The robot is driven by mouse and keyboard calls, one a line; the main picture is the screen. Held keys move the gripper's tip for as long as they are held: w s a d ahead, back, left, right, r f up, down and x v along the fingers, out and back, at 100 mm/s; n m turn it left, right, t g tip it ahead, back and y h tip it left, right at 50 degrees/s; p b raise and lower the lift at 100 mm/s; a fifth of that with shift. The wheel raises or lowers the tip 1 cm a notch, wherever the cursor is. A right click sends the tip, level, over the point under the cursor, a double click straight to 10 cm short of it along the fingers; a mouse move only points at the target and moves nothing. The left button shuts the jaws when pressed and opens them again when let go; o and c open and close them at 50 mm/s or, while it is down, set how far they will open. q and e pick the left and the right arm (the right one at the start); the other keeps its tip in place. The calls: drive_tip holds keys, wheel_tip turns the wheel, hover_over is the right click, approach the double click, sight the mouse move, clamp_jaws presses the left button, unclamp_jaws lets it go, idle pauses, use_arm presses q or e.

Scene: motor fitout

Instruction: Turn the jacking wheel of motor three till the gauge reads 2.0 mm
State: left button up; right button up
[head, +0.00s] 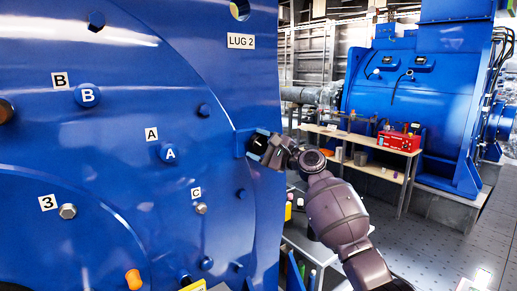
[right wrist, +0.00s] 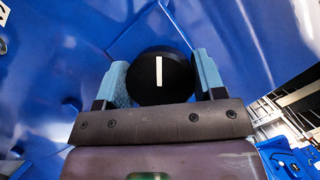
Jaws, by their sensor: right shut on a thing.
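The big blue motor face (head: 130,100) fills the left of the head view, with a "3" label (head: 47,202) low on the left. My right gripper (head: 262,146) is at the right edge of this face, below the "LUG 2" label. In the right wrist view, a black round wheel (right wrist: 160,88) with a white line sits between the light-blue fingers of my right gripper (right wrist: 163,80). The fingers are shut on it. The white line stands nearly upright in that view. No gauge reading can be made out. My left gripper is not in view.
Labelled bolts A (head: 169,153), B (head: 88,95) and C (head: 200,208) stick out of the face. An orange knob (head: 133,279) shows at the bottom. A shelf table with a red box (head: 398,141) and another blue motor (head: 415,95) stand behind, right. The floor at right is clear.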

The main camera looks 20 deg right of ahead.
drive_tip(key=n, duration=0.2)
drive_tip(key=n+g, duration=0.1)
drive_tip(key=n, duration=0.1)
drive_tip(key=shift+n+g+h, duration=0.3)
drive_tip(key=shift+f+n+g+h, duration=0.1)
drive_tip(key=shift+n+g+h, duration=0.3)
drive_tip(key=shift+n, duration=0.9)
drive_tip(key=o, duration=0.9)
drive_tip(key=shift+o, duration=0.2)
drive_tip(key=p+v, duration=0.1)
drive_tip(key=v, duration=0.9)
drive_tip(key=shift+s+d, duration=0.25)
drive_tip(key=shift+d, duration=0.05)
drive_tip(key=shift+n, duration=0.3)
